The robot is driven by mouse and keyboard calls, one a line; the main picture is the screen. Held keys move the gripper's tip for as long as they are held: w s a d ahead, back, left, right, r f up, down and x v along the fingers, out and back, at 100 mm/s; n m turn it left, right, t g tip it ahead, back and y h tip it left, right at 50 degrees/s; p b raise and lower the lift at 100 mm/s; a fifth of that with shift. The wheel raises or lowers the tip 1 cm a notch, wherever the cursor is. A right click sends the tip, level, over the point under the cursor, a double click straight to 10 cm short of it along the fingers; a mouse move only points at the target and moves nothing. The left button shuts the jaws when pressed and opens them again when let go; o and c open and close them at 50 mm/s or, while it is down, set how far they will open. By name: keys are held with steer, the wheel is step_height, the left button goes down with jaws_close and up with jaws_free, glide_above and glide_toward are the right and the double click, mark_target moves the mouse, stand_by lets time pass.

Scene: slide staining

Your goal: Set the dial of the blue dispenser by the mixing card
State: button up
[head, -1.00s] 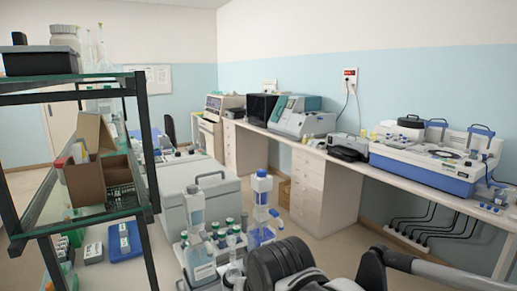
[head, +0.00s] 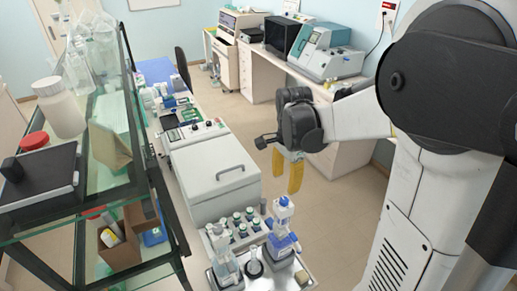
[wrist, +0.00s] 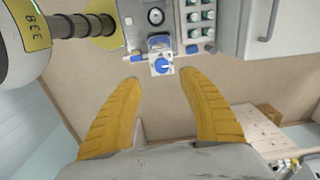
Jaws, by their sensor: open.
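The blue dispenser (head: 282,228) stands upright on a metal tray (head: 306,270) at the front of the bench in the head view. In the wrist view its blue round dial (wrist: 162,66) faces me from a pale square plate, with a small light mark on it. My gripper (head: 290,182) has yellow fingers and hangs above and behind the dispenser in the head view. In the wrist view my gripper (wrist: 160,77) is open and empty, its fingertips spread either side of the dial and apart from it. I cannot make out the mixing card.
A second, clear dispenser (head: 225,265) and a small flask (head: 254,266) stand left of the blue one. A rack of several vials (head: 238,222) sits behind them. A large grey lidded box (head: 215,172) fills the bench beyond. A glass shelf (head: 120,195) stands at left.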

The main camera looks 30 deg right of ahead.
mark_target(284, 199)
steer(key=shift+m, duration=0.3)
steer(key=f, duration=0.3)
steer(key=f+p, duration=0.1)
steer(key=f, duration=0.6)
steer(key=shift+w+d, duration=0.25)
steer(key=shift+d, duration=0.1)
jaws_close()
